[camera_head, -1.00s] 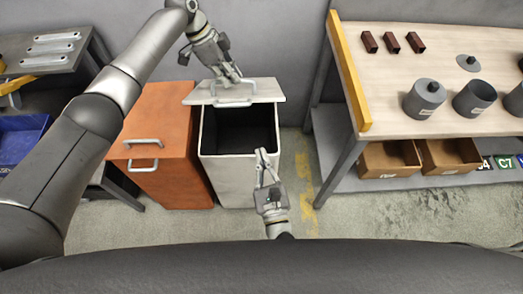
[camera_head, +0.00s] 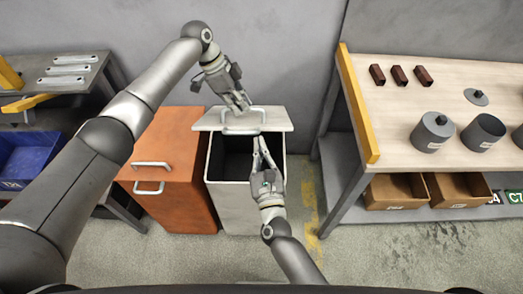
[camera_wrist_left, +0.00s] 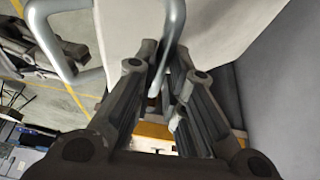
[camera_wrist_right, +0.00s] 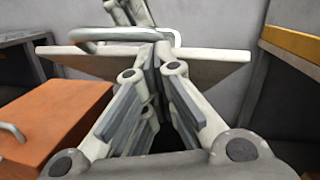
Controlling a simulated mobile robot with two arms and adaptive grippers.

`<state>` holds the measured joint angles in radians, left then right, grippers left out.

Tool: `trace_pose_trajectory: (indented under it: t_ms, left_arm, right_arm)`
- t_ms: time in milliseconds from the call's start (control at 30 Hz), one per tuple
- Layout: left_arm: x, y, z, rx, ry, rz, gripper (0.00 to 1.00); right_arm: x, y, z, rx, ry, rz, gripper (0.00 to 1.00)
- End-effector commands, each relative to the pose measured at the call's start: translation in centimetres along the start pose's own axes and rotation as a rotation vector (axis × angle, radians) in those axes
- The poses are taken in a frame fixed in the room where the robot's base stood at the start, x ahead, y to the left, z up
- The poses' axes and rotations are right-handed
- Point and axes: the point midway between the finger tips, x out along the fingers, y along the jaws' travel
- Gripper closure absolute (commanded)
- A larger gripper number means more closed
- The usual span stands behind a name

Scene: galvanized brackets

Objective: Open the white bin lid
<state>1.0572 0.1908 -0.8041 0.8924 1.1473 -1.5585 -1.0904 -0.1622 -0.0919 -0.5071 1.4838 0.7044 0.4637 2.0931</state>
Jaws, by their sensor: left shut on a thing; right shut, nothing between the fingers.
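The white bin (camera_head: 240,207) stands against the back wall. Its pale lid (camera_head: 207,121) is raised at the back, and the dark inside of the bin shows. The lid has two metal handles, one near its far edge and one near its front edge. My left gripper (camera_head: 243,107) is shut on the upper handle (camera_wrist_left: 171,35), which runs between its fingers in the left wrist view. My right gripper (camera_head: 261,143) is shut and empty over the bin's opening. In the right wrist view, the lid (camera_wrist_right: 205,68) and a handle (camera_wrist_right: 105,34) lie just beyond its fingertips.
An orange bin (camera_head: 170,190) with metal handles, its lid down, stands close on the left. A workbench (camera_head: 400,95) with grey canisters and brown blocks is at the right, cardboard boxes (camera_head: 400,192) below. A shelf with a blue crate (camera_head: 25,160) is at far left.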

Motion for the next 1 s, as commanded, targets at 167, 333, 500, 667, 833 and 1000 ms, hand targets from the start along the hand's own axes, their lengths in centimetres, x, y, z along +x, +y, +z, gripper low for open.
trace_pose_trajectory:
  t_ms: [167, 333, 500, 667, 833, 1000]
  left_arm:
    - [0.2, -0.3, 0.4, -0.004, -0.006, -0.010, 1.00]
    - [0.4, -0.2, 0.5, -0.005, -0.008, -0.006, 1.00]
    - [0.6, 0.0, 0.6, -0.006, -0.011, 0.001, 1.00]
    - [0.6, 0.1, 0.5, -0.005, -0.010, 0.004, 0.71]
    - [0.5, 0.1, 0.3, -0.003, -0.007, 0.003, 0.66]
    - [0.3, 0.0, 0.2, -0.002, -0.005, 0.000, 0.66]
  right_arm:
    - [0.5, -0.2, 0.6, 0.002, -0.003, -0.003, 1.00]
    - [1.5, -0.6, 1.9, 0.003, -0.005, -0.002, 1.00]
    - [1.6, -0.7, 2.0, 0.002, -0.008, -0.005, 1.00]
    - [1.7, -0.7, 2.1, 0.002, -0.010, -0.006, 1.00]
    - [1.6, -0.7, 1.9, 0.001, -0.006, -0.004, 1.00]
    - [1.5, -0.6, 1.8, 0.001, -0.004, -0.003, 1.00]
